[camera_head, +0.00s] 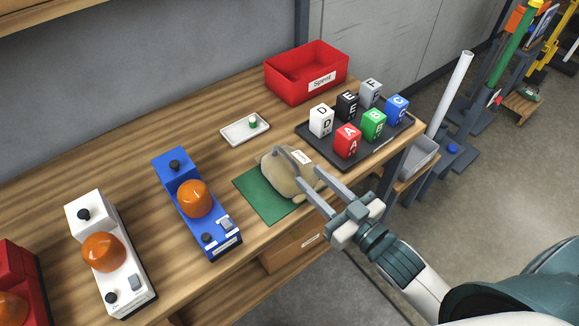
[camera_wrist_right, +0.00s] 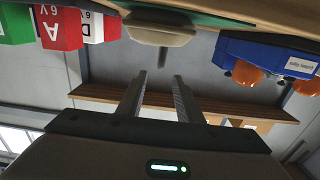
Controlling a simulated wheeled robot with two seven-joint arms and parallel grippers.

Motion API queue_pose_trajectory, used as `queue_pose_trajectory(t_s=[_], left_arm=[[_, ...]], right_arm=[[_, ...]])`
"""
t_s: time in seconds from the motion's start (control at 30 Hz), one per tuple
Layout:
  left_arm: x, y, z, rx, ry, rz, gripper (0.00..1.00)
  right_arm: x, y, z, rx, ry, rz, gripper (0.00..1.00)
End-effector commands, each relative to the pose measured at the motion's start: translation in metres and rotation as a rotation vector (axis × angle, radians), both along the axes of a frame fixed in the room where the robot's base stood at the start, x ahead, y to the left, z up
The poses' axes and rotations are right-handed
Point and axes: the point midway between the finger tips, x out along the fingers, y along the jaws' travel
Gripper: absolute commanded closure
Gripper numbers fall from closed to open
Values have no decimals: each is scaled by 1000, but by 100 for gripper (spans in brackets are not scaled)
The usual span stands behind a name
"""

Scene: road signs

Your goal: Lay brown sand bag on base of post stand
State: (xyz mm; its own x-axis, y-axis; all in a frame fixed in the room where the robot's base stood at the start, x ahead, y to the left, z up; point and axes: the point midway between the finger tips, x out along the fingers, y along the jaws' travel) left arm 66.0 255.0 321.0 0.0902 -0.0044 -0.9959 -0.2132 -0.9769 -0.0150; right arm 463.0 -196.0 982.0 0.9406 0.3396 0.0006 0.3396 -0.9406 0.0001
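The brown sand bag (camera_head: 278,178) lies on a green mat (camera_head: 252,184) on the wooden bench. It has a small white label and what looks like a grey strap or handle arching over it. My right gripper (camera_head: 308,174) is open, its fingertips at the bag's near right side. In the right wrist view the two fingers (camera_wrist_right: 159,77) are apart with nothing between them, and the bag (camera_wrist_right: 158,26) lies beyond their tips. A white post (camera_head: 454,88) rises at the right; a dark blue-grey base (camera_head: 462,158) lies on the floor near it. My left gripper is not in view.
A black tray (camera_head: 312,143) of lettered blocks and a red bin (camera_head: 305,72) stand behind the bag. A small white tray (camera_head: 232,133) and blue (camera_head: 178,187) and white (camera_head: 88,212) lamp units are to the left. More stands (camera_head: 500,70) crowd the right.

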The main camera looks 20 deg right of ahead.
Motion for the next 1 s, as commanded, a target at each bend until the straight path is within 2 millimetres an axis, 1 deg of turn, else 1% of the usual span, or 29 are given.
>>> queue_pose_trajectory(t_s=[0.03,0.3,0.53,0.7,1.0], left_arm=[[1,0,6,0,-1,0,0],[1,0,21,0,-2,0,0],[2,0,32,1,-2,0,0],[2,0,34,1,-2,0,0],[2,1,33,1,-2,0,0]], right_arm=[[8,3,3,0,-1,-1,67],[49,17,4,0,-1,0,67],[79,28,2,-1,0,0,67],[87,32,0,0,1,1,67],[88,32,0,0,1,1,67]])
